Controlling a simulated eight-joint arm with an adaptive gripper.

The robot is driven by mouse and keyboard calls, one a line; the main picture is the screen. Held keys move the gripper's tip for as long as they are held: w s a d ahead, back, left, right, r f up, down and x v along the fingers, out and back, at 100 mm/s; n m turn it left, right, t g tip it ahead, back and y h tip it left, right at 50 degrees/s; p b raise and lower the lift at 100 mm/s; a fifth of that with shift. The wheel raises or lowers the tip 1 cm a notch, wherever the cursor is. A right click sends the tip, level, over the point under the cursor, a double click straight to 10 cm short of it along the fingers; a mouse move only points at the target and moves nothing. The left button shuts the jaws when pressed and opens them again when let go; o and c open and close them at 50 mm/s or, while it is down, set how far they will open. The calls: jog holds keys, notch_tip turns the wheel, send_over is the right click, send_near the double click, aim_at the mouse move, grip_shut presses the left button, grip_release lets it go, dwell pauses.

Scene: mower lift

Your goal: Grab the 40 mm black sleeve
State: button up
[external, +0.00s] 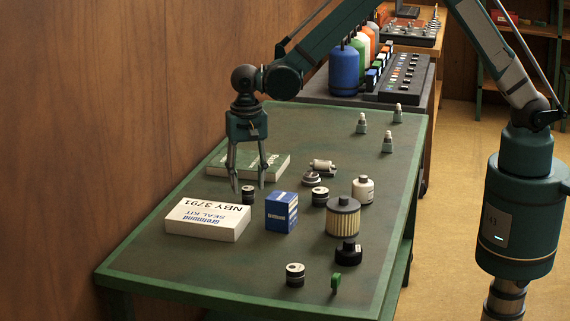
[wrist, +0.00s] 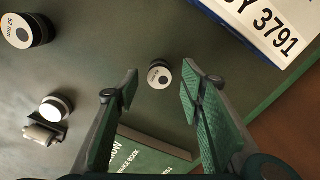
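A small black sleeve with a pale top (external: 248,195) stands upright on the green table, beside the white seal kit box. It also shows in the wrist view (wrist: 159,74), between and just beyond the fingertips; its label is too small to read surely. My gripper (external: 248,184) is open and empty, pointing down above this sleeve; in the wrist view its fingers (wrist: 160,85) stand apart on either side of it. A second, similar sleeve (external: 320,196) stands to the right; its label in the wrist view (wrist: 27,31) seems to read 52 mm. A third (external: 295,274) stands near the front edge.
The white seal kit box (external: 208,219) lies close to the left of the sleeve, and a blue box (external: 281,212) stands to its right. A green service book (external: 248,165) lies behind. A pleated filter (external: 342,216), black cap (external: 348,252) and white bottle (external: 363,189) stand farther right.

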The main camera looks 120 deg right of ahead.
aim_at(248, 188)
jog(key=shift+f, duration=1.8)
grip_shut()
jog(key=shift+r, duration=0.1)
jog(key=shift+r+p, duration=0.4)
jog(key=shift+r, duration=4.55)
